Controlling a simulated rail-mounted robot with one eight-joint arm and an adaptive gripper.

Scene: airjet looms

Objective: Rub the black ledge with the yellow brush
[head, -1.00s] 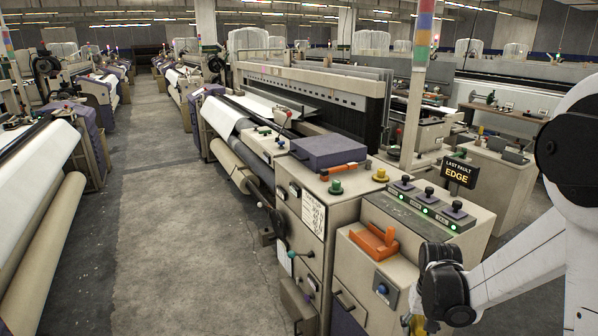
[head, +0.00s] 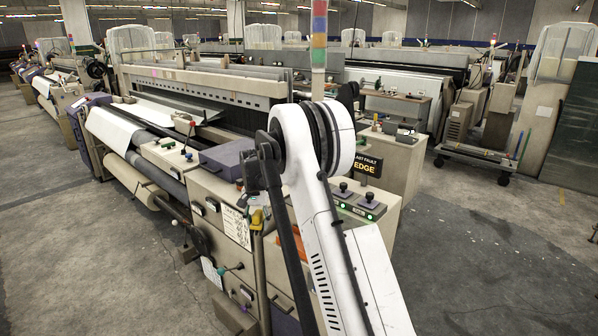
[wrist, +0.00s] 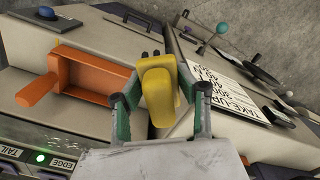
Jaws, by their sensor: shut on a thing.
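My gripper (wrist: 160,92) is shut on the yellow brush (wrist: 158,88), its green-and-grey fingers on both sides of it. In the wrist view the brush is over the machine's cabinets, between an orange tool and a white label; its bristles cannot be made out. In the head view only a small yellow part of the brush (head: 257,216) shows, beside the arm at the front cabinet. A long dark ledge-like strip (head: 160,118) runs along the loom beside the white cloth; I cannot tell if it is the black ledge.
A purple box (head: 222,158), lit switches (head: 366,205) and a "LAST FAULT EDGE" sign (head: 366,165) stand near my arm. The floor at left (head: 60,240) is clear.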

